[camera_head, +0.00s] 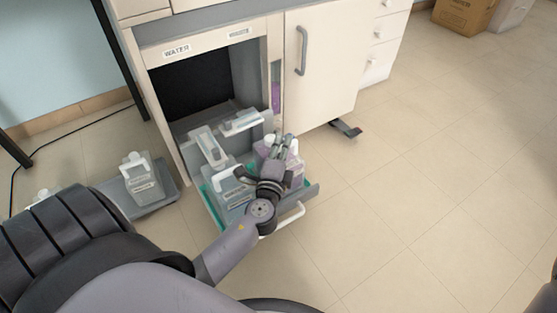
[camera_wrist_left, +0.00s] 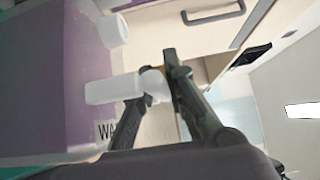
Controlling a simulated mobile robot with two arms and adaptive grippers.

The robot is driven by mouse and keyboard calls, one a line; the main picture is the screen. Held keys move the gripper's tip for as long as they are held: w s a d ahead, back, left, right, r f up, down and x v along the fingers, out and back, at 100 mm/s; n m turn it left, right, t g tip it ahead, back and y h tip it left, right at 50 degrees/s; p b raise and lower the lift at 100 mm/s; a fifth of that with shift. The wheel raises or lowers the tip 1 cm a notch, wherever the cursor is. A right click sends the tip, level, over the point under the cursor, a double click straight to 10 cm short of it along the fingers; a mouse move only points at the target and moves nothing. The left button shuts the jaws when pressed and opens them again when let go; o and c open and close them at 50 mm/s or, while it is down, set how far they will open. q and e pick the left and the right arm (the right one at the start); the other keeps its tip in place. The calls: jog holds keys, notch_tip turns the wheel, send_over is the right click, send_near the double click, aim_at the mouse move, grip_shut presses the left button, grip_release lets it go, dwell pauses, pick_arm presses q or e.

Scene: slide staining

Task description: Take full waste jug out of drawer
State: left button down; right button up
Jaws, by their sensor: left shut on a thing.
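The waste jug (camera_head: 296,168) holds purple liquid and sits at the right front of the pulled-out drawer (camera_head: 312,190). My left gripper (camera_head: 281,148) is over it and hides much of it. In the left wrist view the jug (camera_wrist_left: 45,75) fills the left side, with its white cap and a partly covered label beginning "WA". There my left gripper (camera_wrist_left: 150,85) is shut on the jug's white handle (camera_wrist_left: 108,90). The jug looks to be still within the drawer; I cannot tell whether its base touches the drawer floor. My right gripper is not in view.
A floor tray (camera_head: 165,190) with another clear jug (camera_head: 141,178) lies to the left. The cabinet door (camera_head: 325,65) stands behind right. Open floor (camera_head: 420,200) lies right.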

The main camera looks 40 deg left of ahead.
pick_arm(q)
jog(key=shift+f, duration=0.1)
jog(key=shift+r, duration=0.25)
jog(key=shift+r, duration=0.1)
